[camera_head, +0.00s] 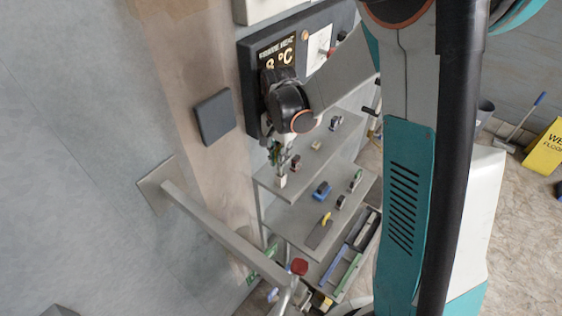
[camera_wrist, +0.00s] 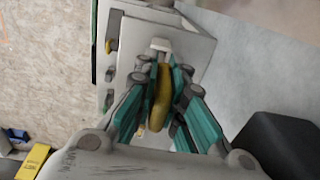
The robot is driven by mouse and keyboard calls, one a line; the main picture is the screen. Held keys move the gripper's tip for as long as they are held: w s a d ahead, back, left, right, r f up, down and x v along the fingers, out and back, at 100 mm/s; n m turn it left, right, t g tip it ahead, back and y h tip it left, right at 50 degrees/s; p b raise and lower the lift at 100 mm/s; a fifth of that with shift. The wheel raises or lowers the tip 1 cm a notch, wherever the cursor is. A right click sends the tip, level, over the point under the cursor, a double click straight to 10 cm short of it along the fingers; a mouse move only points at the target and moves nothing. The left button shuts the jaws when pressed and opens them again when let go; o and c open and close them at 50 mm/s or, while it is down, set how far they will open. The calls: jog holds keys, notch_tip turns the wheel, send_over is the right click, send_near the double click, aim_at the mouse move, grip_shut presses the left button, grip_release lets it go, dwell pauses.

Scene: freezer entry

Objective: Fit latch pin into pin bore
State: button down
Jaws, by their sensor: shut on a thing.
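My gripper (camera_head: 276,155) is at the left end of the top shelf in the head view, its fingers pointing down. In the wrist view its teal fingers (camera_wrist: 163,100) are closed on a long yellow-olive piece (camera_wrist: 163,97), which I take to be the latch pin. A pale block (camera_wrist: 160,45) shows just beyond the piece's far end. I cannot tell whether they are joined. In the head view a small pale end (camera_head: 283,181) shows below the fingers, by the shelf edge. I cannot make out the pin bore in either view.
A grey shelf unit (camera_head: 318,152) holds several small parts, with trays (camera_head: 350,262) low down. A dark panel with a temperature display (camera_head: 277,58) is on the wall behind my arm. A grey rail (camera_head: 225,235) juts out in front. A yellow floor sign (camera_head: 546,150) stands far right.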

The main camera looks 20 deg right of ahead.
aim_at(280, 145)
jog(key=shift+r+p, duration=1.45)
jog(key=shift+r, duration=1.1)
jog(key=shift+s+f, duration=0.1)
